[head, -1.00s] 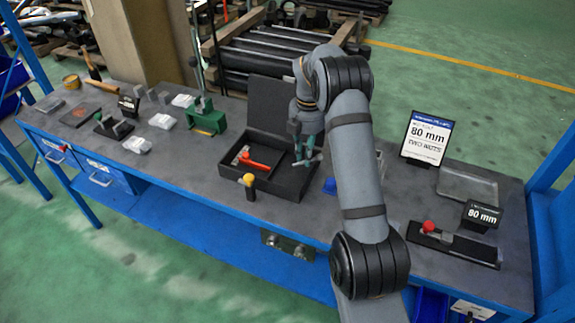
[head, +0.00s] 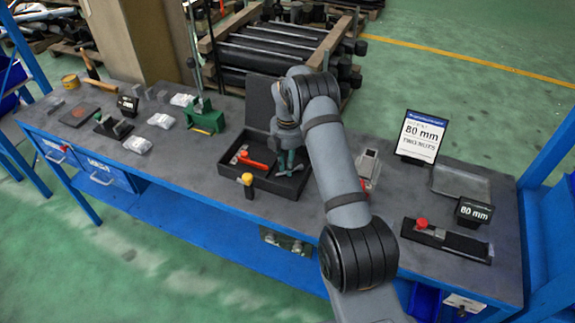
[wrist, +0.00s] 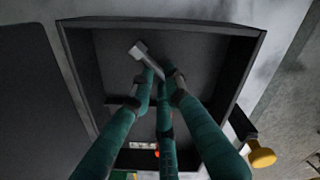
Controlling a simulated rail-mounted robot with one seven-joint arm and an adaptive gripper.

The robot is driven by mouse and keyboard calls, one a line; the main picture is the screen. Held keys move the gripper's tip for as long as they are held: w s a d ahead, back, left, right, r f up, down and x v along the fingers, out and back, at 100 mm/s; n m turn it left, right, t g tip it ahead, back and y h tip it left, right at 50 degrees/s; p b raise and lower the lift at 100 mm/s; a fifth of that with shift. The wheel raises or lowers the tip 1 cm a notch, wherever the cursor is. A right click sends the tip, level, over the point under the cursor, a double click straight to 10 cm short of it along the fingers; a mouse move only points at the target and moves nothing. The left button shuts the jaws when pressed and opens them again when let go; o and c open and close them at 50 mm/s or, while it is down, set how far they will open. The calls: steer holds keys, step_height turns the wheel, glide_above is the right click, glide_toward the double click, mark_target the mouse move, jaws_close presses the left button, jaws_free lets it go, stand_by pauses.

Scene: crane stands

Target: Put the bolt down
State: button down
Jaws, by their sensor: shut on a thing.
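My gripper (head: 288,162), with teal fingers, is over the right part of an open black case (head: 228,180) on the workbench. In the wrist view its fingertips (wrist: 160,78) are closed together on a grey metal bolt (wrist: 139,50), whose end sticks out past them. The bolt appears tilted, above or close to the case floor; I cannot tell if it touches. The fingers hide part of it. The case also shows in the wrist view (wrist: 215,27), with its walls around the fingertips.
A red-handled tool (head: 250,162) lies in the case's left part. A grey device (head: 368,166) is to the right, near an 80 mm sign (head: 421,136). A green stand (head: 206,117) is to the left.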

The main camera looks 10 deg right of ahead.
steer(key=shift+f, duration=0.25)
steer(key=c, duration=1.7)
jaws_free()
steer(key=shift+r, duration=0.1)
steer(key=shift+w+r, duration=0.1)
steer(key=shift+r, duration=0.5)
steer(key=r+b, duration=0.1)
steer(key=r, duration=1)
steer(key=shift+s+r, duration=0.1)
steer(key=shift+s, duration=0.1)
step_height(320, 180, down, 12)
steer(key=shift+p, duration=0.75)
steer(key=r+b, duration=0.2)
steer(key=r, duration=0.2)
steer(key=shift+d+r, duration=0.1)
steer(key=shift+d, duration=0.1)
steer(key=shift+s+d+r, duration=0.2)
steer(key=shift+d+r, duration=0.1)
steer(key=shift+d, duration=0.1)
